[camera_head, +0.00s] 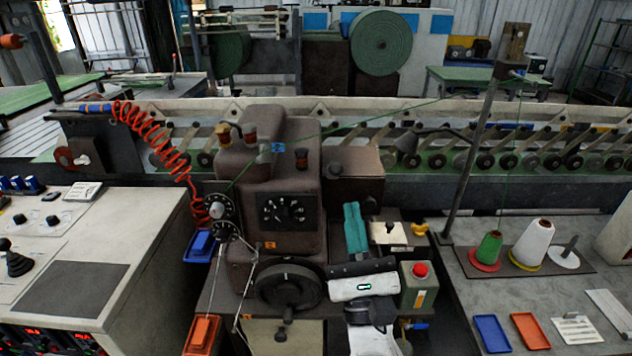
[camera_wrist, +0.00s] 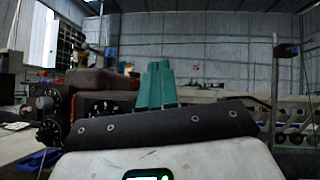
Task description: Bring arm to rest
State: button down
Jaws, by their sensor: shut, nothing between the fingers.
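My gripper (camera_head: 352,207) has two teal fingers, closed together with nothing between them. In the head view it is right of the middle, pointing away from me, with the white and black wrist behind it. It appears beside the right side of the brown sewing machine head (camera_head: 290,185); I cannot tell the exact gap. In the wrist view the teal fingers of my gripper (camera_wrist: 158,68) stand upright and side by side beyond the dark bolted strip. No object hangs from them.
A red push button (camera_head: 420,270) on a grey box is close on the right. A handwheel (camera_head: 288,287) is at the left. A thread stand post (camera_head: 470,150) rises on the right, near a green cone (camera_head: 488,248) and a white cone (camera_head: 533,245). A control console (camera_head: 90,255) fills the left.

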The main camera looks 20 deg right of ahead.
jog(key=s+a+f+n+g+y, duration=0.1)
jog(key=s+f+n+g+y, duration=0.2)
jog(key=f+n, duration=0.45)
jog(key=s+a+f+n+g+y, duration=0.1)
jog(key=f+n+g+y, duration=0.2)
jog(key=f+n+g, duration=0.5)
jog(key=s+f+n+g+y, duration=0.2)
jog(key=f+n+y, duration=0.1)
jog(key=f+n, duration=0.55)
jog(key=s+d+f+n+g+h, duration=0.2)
jog(key=s+d+f+n+g, duration=0.1)
jog(key=s, duration=0.4)
jog(key=s+d+f+n+g+h, duration=0.1)
jog(key=s+d+f+n+g, duration=0.2)
jog(key=s, duration=0.5)
jog(key=s+d+f+n+g+h, duration=0.2)
jog(key=s+d+f+n+g, duration=0.1)
jog(key=s, duration=0.4)
jog(key=d+f+g, duration=0.1)
jog(key=d+g, duration=0.1)
jog(key=shift+s+d+n+g+h, duration=0.3)
jog(key=shift+s+d+n+g, duration=0.05)
jog(key=shift+n+g, duration=0.05)
jog(key=c, duration=1.8)
grip_release()
jog(key=shift+f, duration=0.1)
